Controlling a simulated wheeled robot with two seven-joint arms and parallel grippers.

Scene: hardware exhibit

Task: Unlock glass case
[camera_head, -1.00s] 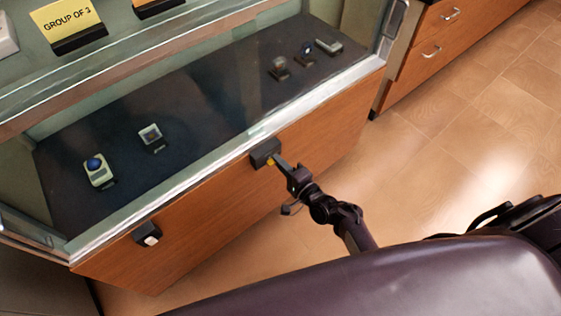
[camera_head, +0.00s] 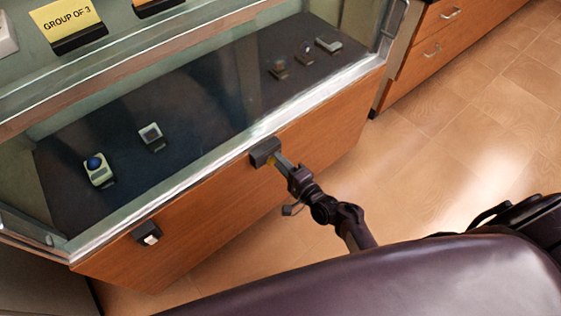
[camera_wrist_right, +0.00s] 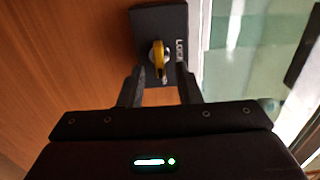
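The glass case (camera_head: 190,190) has a wooden front panel with a black lock box (camera_head: 264,151) on it. In the right wrist view the lock box (camera_wrist_right: 160,30) bears the letters "LOCK". A yellow key (camera_wrist_right: 158,58) sits in its keyhole. My right gripper (camera_wrist_right: 159,70) points at the lock with its two fingers apart, one on each side of the key. A gap shows between each finger and the key. In the head view my right gripper (camera_head: 277,163) is close against the lock and partly covers the key. My left gripper is not in view.
A second black box (camera_head: 147,233) with a white part is on the panel farther left. Small exhibits, such as one with a blue dome (camera_head: 96,170), stand behind the glass. A wooden drawer cabinet (camera_head: 440,45) is at the upper right. The tiled floor (camera_head: 430,150) is clear.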

